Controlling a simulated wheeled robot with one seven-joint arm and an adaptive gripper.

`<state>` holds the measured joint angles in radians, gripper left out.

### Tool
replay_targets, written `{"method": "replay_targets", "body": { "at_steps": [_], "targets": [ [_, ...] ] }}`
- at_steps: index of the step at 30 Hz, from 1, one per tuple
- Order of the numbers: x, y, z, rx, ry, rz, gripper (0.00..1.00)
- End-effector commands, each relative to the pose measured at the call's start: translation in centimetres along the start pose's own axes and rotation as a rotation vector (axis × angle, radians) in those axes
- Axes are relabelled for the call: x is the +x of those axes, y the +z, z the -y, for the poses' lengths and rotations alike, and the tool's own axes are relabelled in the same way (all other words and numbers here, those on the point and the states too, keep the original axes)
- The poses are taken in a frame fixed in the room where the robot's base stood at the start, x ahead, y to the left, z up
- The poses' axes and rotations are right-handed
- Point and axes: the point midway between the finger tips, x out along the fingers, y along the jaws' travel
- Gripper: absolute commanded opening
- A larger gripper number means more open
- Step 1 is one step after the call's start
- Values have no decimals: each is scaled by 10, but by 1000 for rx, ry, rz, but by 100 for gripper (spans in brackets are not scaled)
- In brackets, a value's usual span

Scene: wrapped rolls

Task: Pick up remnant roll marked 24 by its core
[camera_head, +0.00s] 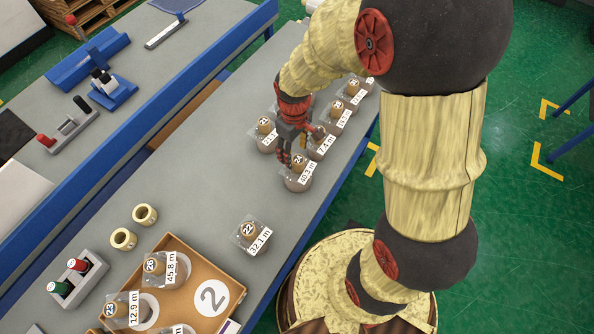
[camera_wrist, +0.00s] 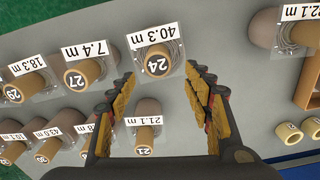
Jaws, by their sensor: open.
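The remnant roll marked 24 (camera_head: 294,184) stands on the grey bench, wrapped in clear film with a tag reading 40.3 m. In the wrist view its tan core (camera_wrist: 157,70) carries the number 24 on its end. My gripper (camera_head: 299,147) is open and empty, directly over this roll in the head view. In the wrist view my gripper's fingers (camera_wrist: 160,82) lie apart on either side of the core, with a gap on both sides. Whether the fingertips are level with the core top is hard to tell.
Roll 27 (camera_wrist: 84,74), tagged 7.4 m, stands close beside roll 24, with several more rolls behind. Roll 21 (camera_wrist: 145,135) is near my left finger. Roll 22 (camera_head: 247,232) stands apart. A brown tray (camera_head: 190,246) marked 2 holds rolls.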

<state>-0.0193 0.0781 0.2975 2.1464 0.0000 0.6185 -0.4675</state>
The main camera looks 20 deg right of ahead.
Motion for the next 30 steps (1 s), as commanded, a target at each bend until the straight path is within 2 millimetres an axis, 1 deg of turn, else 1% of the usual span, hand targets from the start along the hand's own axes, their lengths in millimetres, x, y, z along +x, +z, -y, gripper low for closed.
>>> {"method": "replay_targets", "body": {
  "at_steps": [1,5,11,15,18,24,30],
  "targets": [
    [8,1,0,1,-2,3,51],
    [20,3,0,2,-2,3,51],
    [48,12,-3,3,-2,4,51],
    [62,10,-3,2,-1,2,51],
    [65,10,-3,2,-1,2,51],
    [64,10,-3,2,-1,1,51],
    [64,10,-3,2,0,1,40]
  ]
}}
